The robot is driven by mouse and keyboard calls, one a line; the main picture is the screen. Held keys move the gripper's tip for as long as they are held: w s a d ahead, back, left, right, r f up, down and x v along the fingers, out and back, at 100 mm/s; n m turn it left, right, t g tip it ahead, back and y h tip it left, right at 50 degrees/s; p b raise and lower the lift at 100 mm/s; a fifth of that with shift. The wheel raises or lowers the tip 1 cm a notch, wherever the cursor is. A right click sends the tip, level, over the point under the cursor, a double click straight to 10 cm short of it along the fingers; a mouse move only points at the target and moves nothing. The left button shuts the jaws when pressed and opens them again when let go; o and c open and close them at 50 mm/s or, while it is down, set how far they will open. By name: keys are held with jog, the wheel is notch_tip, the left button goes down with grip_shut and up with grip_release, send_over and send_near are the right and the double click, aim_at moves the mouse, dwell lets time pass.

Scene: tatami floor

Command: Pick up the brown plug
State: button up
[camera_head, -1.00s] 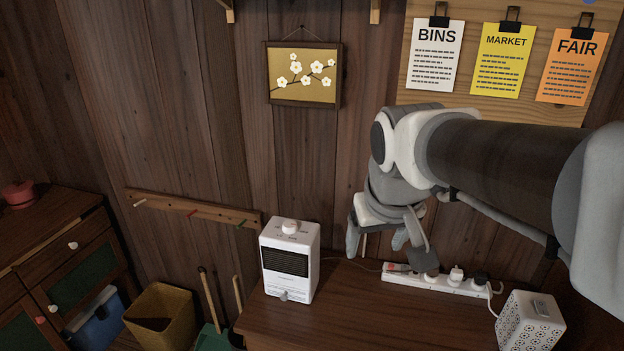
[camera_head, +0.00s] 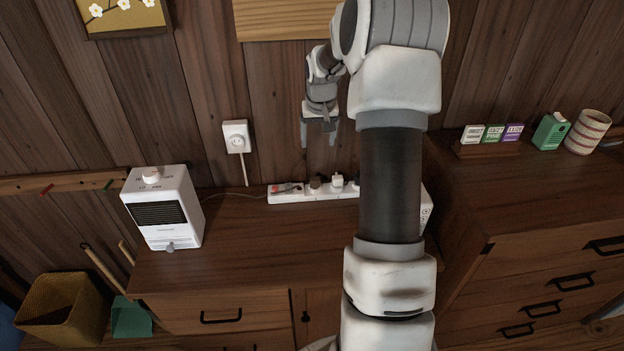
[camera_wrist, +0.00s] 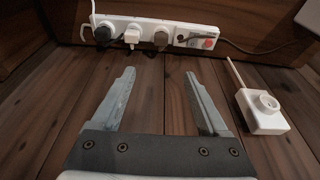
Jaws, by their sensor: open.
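The brown plug (camera_head: 315,186) sits in the white power strip (camera_head: 285,196) at the back of the wooden cabinet top, between the red switch and a white plug (camera_head: 337,181). In the wrist view the brown plug (camera_wrist: 161,37) is at the top middle, with the white plug and a black plug (camera_wrist: 102,35) to its left. My gripper (camera_head: 319,138) is open and empty, above the strip near the wall. In the wrist view its fingers (camera_wrist: 159,76) point towards the brown plug, apart from it. My arm hides the strip's right end in the head view.
A white heater (camera_head: 163,208) stands left on the cabinet top. A wall socket (camera_head: 236,137) with a cord sits left of my gripper. A patterned white box is mostly hidden behind my arm. The front of the cabinet top is clear.

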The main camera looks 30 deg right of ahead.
send_over(315, 179)
jog(key=s, duration=0.1)
notch_tip(315, 179, down, 12)
jog(key=shift+s+a+f+b, duration=0.1)
jog(key=shift+b, duration=0.35)
jog(key=shift+a+x, duration=0.15)
jog(key=shift+x, duration=1.15)
jog(key=shift+a+x, duration=0.15)
jog(key=shift+x, duration=1.15)
jog(key=shift+s, duration=0.15)
jog(key=shift+c, duration=0.3)
grip_shut()
